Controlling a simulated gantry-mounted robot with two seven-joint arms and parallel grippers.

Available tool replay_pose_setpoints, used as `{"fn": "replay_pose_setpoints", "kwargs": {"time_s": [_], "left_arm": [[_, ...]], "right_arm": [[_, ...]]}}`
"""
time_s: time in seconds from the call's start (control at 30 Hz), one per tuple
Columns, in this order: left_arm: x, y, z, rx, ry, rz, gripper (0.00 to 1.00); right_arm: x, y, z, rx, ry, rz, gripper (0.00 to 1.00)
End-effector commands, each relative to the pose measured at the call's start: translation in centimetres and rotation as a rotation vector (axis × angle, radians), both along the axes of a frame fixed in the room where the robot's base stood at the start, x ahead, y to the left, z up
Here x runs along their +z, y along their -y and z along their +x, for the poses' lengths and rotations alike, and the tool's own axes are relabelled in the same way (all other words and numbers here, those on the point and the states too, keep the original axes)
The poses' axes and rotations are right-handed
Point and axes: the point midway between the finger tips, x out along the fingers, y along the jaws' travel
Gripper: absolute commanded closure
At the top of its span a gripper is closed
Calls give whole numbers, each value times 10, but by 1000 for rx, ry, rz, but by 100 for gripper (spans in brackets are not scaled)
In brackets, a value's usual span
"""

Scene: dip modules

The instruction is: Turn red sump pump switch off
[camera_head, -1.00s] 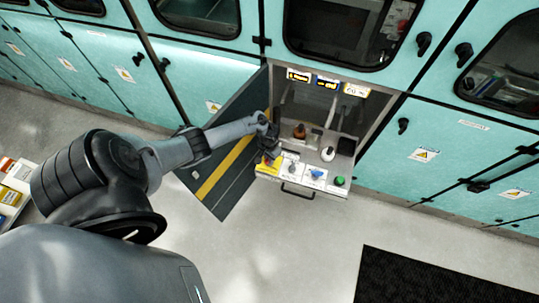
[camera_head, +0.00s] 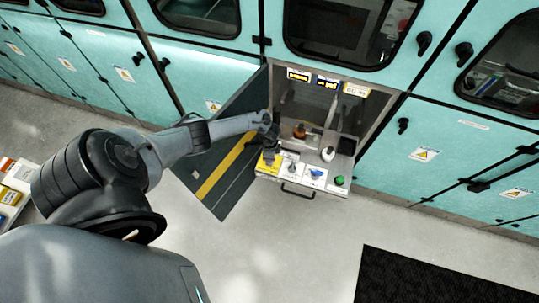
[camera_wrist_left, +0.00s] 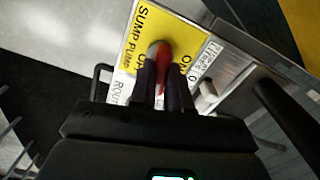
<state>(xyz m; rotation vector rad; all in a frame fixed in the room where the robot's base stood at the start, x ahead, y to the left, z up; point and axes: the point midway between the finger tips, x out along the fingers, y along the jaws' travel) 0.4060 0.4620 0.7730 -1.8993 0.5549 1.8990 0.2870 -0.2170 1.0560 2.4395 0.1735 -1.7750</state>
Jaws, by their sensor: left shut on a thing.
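The yellow sump pump plate (camera_wrist_left: 133,52) fills the top of the left wrist view, with "SUMP PUMP" and "ON" lettering and a partly covered word on its left side. The red switch (camera_wrist_left: 162,68) stands on this plate between the fingers of my left gripper (camera_wrist_left: 161,80), which is shut on it. In the head view the yellow plate (camera_head: 266,164) is at the left end of the pulled-out panel. There my left gripper (camera_head: 270,152) reaches down over it and hides the red switch. My right gripper is not in view.
A handle (camera_head: 298,190) sticks out in front. The open dark door (camera_head: 225,170) stands close to the left, beside my arm.

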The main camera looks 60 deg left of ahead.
Motion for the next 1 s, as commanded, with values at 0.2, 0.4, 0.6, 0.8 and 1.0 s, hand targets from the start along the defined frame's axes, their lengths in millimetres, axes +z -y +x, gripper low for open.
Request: {"fn": "replay_pose_setpoints", "kwargs": {"time_s": [0.2,0.4,0.6,0.8,1.0], "left_arm": [[-1,-1,0,-140,-1,3,100],[-1,0,-1,-219,-1,1,100],[-1,0,-1,-252,-1,1,100],[-1,0,-1,-259,-1,1,100],[-1,0,-1,-258,-1,1,100]], "right_arm": [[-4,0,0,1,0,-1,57],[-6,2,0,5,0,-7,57],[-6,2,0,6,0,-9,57],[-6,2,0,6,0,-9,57],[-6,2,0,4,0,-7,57]]}}
